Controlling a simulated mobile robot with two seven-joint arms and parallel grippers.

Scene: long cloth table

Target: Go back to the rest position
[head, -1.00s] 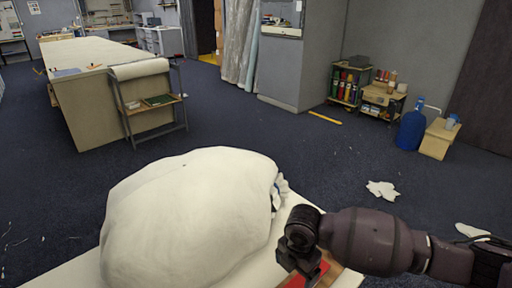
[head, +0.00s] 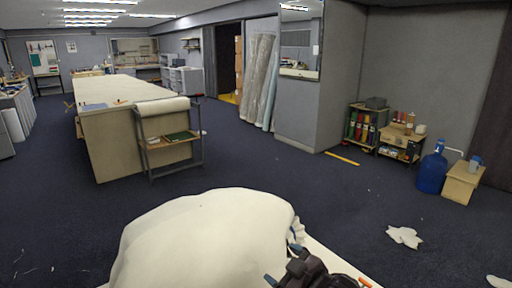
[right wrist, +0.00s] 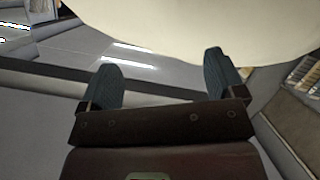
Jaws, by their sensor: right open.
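My right gripper (right wrist: 165,85) is open in the right wrist view, with its two dark fingers spread apart and nothing between them. In the head view only part of my right gripper and wrist (head: 283,276) shows, at the bottom edge beside a large cream cloth bundle (head: 205,240). The same pale bundle seems to fill the top of the right wrist view (right wrist: 200,35), beyond the fingertips; I cannot tell whether they touch it. My left gripper is not in view.
The bundle lies on a pale tabletop (head: 335,262). Across the dark carpet stand a long cloth table (head: 120,88), a rack (head: 172,140), shelves (head: 362,128), a blue water bottle (head: 432,172) and a wooden box (head: 461,184). Cloth scraps (head: 405,237) lie on the floor at right.

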